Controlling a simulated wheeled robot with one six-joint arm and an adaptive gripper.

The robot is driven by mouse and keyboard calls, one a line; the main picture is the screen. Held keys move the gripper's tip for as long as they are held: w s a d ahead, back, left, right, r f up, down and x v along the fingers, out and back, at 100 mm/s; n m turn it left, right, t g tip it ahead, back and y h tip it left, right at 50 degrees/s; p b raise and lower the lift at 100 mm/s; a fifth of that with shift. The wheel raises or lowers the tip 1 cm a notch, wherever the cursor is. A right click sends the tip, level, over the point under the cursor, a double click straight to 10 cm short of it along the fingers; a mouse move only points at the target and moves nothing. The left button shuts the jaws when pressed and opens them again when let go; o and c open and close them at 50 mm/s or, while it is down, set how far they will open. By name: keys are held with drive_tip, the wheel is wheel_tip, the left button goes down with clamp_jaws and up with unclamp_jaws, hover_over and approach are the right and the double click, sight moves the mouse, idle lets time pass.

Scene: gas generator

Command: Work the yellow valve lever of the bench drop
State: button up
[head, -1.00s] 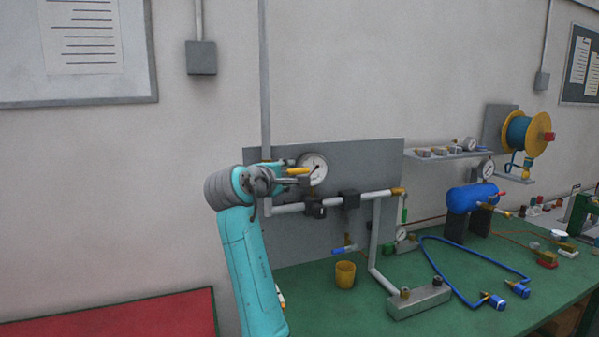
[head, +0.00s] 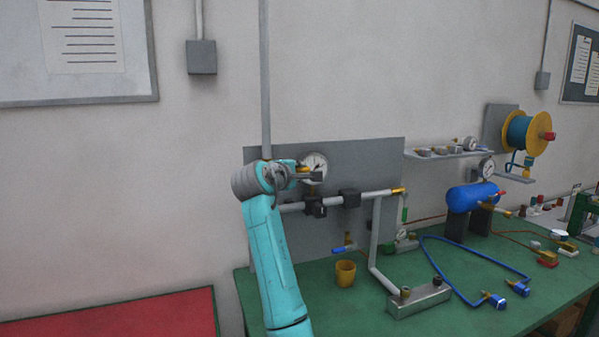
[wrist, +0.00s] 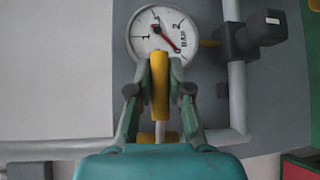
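The yellow valve lever (wrist: 160,85) lies between the fingers of my gripper (wrist: 160,65) in the wrist view. The fingertips appear to press on its two sides. Its tip overlaps the rim of a round white gauge (wrist: 153,28) behind it. The lever stands crosswise to the grey pipe (wrist: 60,147) it sits on. In the head view my gripper (head: 306,175) is in front of the back panel, just at the left of the gauge (head: 315,164), and it hides most of the lever.
A grey panel (head: 375,160) carries pipes and black fittings (head: 350,198) at the right of my gripper. Below, the green bench (head: 345,310) holds a yellow cup (head: 345,273), a metal block (head: 418,300), a blue hose (head: 445,275) and a blue tank (head: 471,198).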

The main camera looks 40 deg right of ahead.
clamp_jaws()
drive_tip(key=shift+r, duration=0.1)
drive_tip(key=r+n+t+h, duration=0.2)
drive_tip(key=n+h, duration=0.1)
drive_tip(key=shift+w+a+r, duration=0.1)
drive_tip(key=shift+a+r, duration=0.2)
drive_tip(key=shift+r, duration=0.05)
drive_tip(key=n, duration=0.1)
drive_tip(key=a+r+n+t+h, duration=0.1)
drive_tip(key=shift+w+r+n+t, duration=0.1)
drive_tip(key=shift+r+n+t, duration=0.2)
drive_tip(key=shift+n, duration=0.1)
drive_tip(key=n+t, duration=0.1)
drive_tip(key=a+r+n+t, duration=0.1)
drive_tip(key=n, duration=0.1)
drive_tip(key=shift+w+r+h, duration=0.1)
drive_tip(key=shift+w+h, duration=0.1)
drive_tip(key=shift+h, duration=0.2)
drive_tip(key=shift+w+a+r+n+t+y, duration=0.25)
drive_tip(key=shift+a+n+t+y, duration=0.75)
drive_tip(key=shift+n+t, duration=1.15)
drive_tip(key=shift+w+a+r+n+t+y, duration=0.2)
drive_tip(key=shift+a+r+n+t+y, duration=0.3)
drive_tip(key=shift+n+t+y, duration=1.6)
drive_tip(key=shift+w+a+r+n+t+y, duration=0.3)
drive_tip(key=shift+a+n+t, duration=0.75)
drive_tip(key=shift+n, duration=2.1)
drive_tip(key=shift+d+f+y, duration=0.1)
drive_tip(key=shift+f+y, duration=0.05)
drive_tip(key=shift+y, duration=0.15)
